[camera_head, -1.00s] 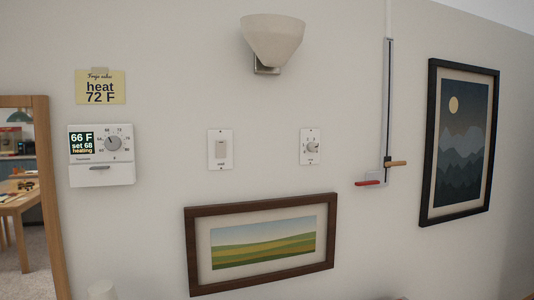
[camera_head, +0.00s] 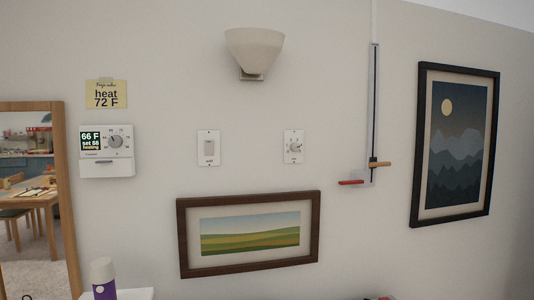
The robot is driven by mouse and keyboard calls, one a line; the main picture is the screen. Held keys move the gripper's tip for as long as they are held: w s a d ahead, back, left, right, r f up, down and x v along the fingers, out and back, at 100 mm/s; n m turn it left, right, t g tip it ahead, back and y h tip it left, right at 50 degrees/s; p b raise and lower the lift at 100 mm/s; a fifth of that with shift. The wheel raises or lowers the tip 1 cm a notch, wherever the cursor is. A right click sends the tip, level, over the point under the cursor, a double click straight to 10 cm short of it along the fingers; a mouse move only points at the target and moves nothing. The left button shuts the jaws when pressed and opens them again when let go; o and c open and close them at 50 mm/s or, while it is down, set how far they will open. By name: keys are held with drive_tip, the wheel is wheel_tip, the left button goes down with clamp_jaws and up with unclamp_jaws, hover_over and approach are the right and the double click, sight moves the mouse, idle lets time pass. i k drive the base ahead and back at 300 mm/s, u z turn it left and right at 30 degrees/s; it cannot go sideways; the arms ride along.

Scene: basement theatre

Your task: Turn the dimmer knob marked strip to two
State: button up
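A dimmer plate with a round knob (camera_head: 294,147) is on the wall right of the middle, above the landscape picture. Small marks ring the knob. Its label below is too small to read, and I cannot tell which number it points to. A second white plate with a rocker switch (camera_head: 208,148) is to its left, with a label also too small to read. My gripper is not in view.
A thermostat (camera_head: 106,150) with a note above it is on the left. A wall lamp (camera_head: 254,52) hangs above. A slider track (camera_head: 373,120) with a wooden handle and a red lever is right of the knob. A framed landscape (camera_head: 250,233) hangs below. A purple-white can (camera_head: 104,280) stands lower left.

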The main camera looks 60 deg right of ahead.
sight(295, 147)
drive_tip(key=k, duration=1)
drive_tip(key=z, duration=1.05)
drive_tip(key=i, duration=0.35)
drive_tip(key=z, duration=0.05)
